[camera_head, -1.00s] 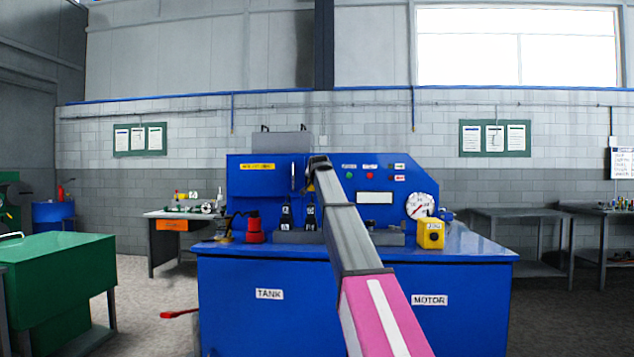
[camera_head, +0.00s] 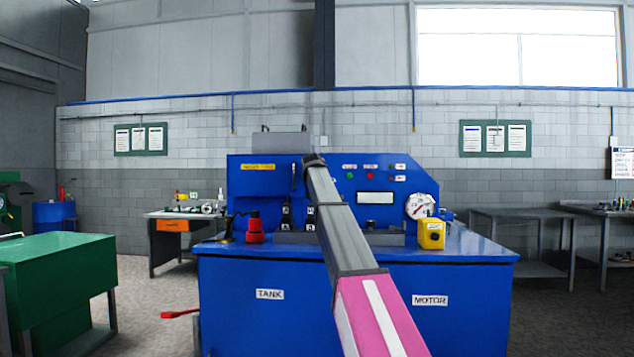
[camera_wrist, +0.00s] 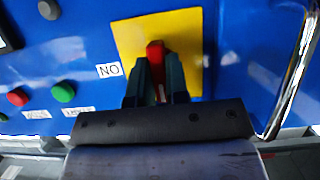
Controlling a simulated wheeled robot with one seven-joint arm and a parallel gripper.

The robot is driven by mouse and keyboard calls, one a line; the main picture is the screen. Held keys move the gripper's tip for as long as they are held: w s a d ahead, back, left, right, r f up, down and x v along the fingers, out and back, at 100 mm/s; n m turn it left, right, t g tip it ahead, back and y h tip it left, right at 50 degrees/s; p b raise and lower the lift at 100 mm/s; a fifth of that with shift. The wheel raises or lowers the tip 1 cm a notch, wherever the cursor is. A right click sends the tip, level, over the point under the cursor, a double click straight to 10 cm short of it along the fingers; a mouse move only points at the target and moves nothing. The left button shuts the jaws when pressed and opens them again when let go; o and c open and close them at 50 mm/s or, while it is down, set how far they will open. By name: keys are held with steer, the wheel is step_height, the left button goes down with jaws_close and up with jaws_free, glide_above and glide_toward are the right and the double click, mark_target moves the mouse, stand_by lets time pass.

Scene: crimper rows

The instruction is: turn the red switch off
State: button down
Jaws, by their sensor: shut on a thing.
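The red switch (camera_wrist: 156,50) stands on a yellow plate (camera_wrist: 190,40) on the blue panel in the wrist view. A white label (camera_wrist: 109,70) beside the plate reads "NO" as seen in that view. My gripper (camera_wrist: 157,63) is shut on the red switch, with one dark finger on each side of it. The lower part of the switch is partly covered by the fingers. In the head view my arm reaches up to the blue machine's panel (camera_head: 240,185), and I cannot make out the switch or the fingertips there.
Red (camera_wrist: 18,97) and green (camera_wrist: 63,92) buttons sit left of the plate in the wrist view. A metal handle (camera_wrist: 298,75) is at its right. A green cabinet (camera_head: 60,265) is at left.

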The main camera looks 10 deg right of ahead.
steer(key=shift+f, duration=0.1)
steer(key=c, duration=1.1)
jaws_free()
steer(key=v, duration=1)
steer(key=shift+s+a+r, duration=0.15)
steer(key=shift+s+r, duration=0.1)
steer(key=shift+s, duration=0.05)
